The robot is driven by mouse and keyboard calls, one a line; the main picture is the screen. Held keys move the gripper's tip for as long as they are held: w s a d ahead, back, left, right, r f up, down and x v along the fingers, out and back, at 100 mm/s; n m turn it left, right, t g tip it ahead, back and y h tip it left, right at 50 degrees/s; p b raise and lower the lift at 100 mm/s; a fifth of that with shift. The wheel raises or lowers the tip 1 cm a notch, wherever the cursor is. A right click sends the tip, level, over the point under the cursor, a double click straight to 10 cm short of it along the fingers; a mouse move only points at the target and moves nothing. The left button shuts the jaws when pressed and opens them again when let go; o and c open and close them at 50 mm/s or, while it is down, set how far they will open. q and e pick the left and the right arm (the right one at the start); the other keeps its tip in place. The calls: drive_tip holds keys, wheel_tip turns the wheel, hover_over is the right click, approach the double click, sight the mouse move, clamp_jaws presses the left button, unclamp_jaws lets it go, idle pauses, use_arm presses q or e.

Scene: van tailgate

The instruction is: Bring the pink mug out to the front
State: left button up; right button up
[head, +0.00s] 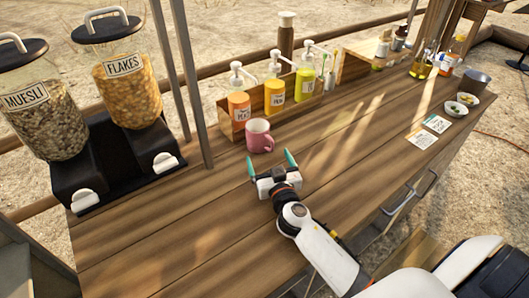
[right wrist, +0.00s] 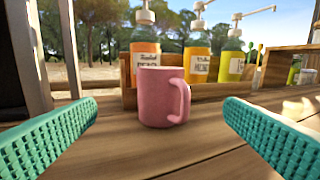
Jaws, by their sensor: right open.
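The pink mug (head: 259,136) stands upright on the wooden counter (head: 330,190), just in front of the crate of pump bottles. My right gripper (head: 271,165) is open in front of the mug, its teal fingers pointing at it. In the right wrist view the mug (right wrist: 160,97) stands centred between the two spread fingers (right wrist: 160,135) and beyond their tips, with its handle to the right. Nothing is between the fingers. My left gripper is not in view.
The wooden crate (head: 238,128) with several pump bottles stands close behind the mug. Thin upright posts (head: 192,90) and the muesli and flakes dispensers (head: 125,80) stand to the left. Cards (head: 430,130) and small bowls (head: 456,108) lie at the right. The counter's middle is clear.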

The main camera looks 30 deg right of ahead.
sight(264, 138)
drive_tip(key=p+x, duration=0.1)
drive_tip(key=x, duration=1)
drive_tip(key=shift+w+r, duration=0.1)
drive_tip(key=shift+w, duration=0.05)
drive_tip(key=c, duration=1.1)
drive_tip(key=shift+s+d, duration=0.1)
drive_tip(key=shift+s, duration=0.7)
drive_tip(key=shift+s+d, duration=0.15)
drive_tip(key=shift+s, duration=0.6)
drive_tip(key=shift+s+d, duration=0.2)
drive_tip(key=shift+s, duration=1.3)
drive_tip(key=shift+s+d, duration=0.2)
drive_tip(key=shift+s, duration=1.25)
drive_tip(key=shift+s+d+b, duration=0.2)
drive_tip(key=shift+s, duration=1.5)
drive_tip(key=shift+s+d+b, duration=0.15)
drive_tip(key=shift+s+d, duration=0.1)
drive_tip(key=shift+s, duration=1.4)
drive_tip(key=shift+s+d+b, duration=0.2)
drive_tip(key=shift+s+b, duration=0.05)
drive_tip(key=shift+s, duration=1)
drive_tip(key=shift+s+d+b, duration=0.2)
drive_tip(key=shift+s+b, duration=0.05)
drive_tip(key=shift+s, duration=0.95)
drive_tip(key=o, duration=1.1)
